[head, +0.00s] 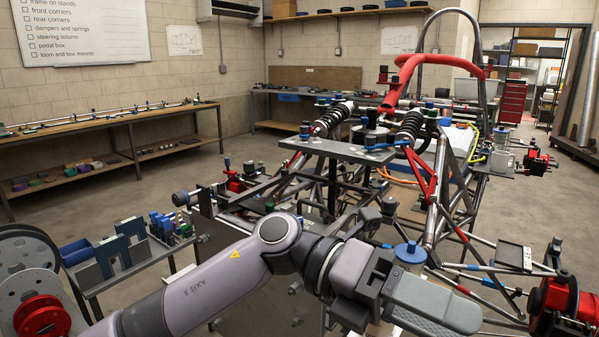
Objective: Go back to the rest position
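My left arm comes in from the lower left and stretches across the front of the tube chassis (437,205). My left gripper (450,312) is at the bottom, right of centre, pointing to the right. I see it from the side, with one broad grey finger hiding the other, so I cannot tell whether it is open or holds anything. It shows in front of the chassis's lower front tubes; whether it touches them is unclear. My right gripper is not in view.
A small side table (140,272) with blue-handled parts stands left of the arm. A red hub (560,303) is at the lower right. A flat dark plate (345,150) with coil dampers sits on the chassis. Open floor (120,205) lies before the left workbench (110,122).

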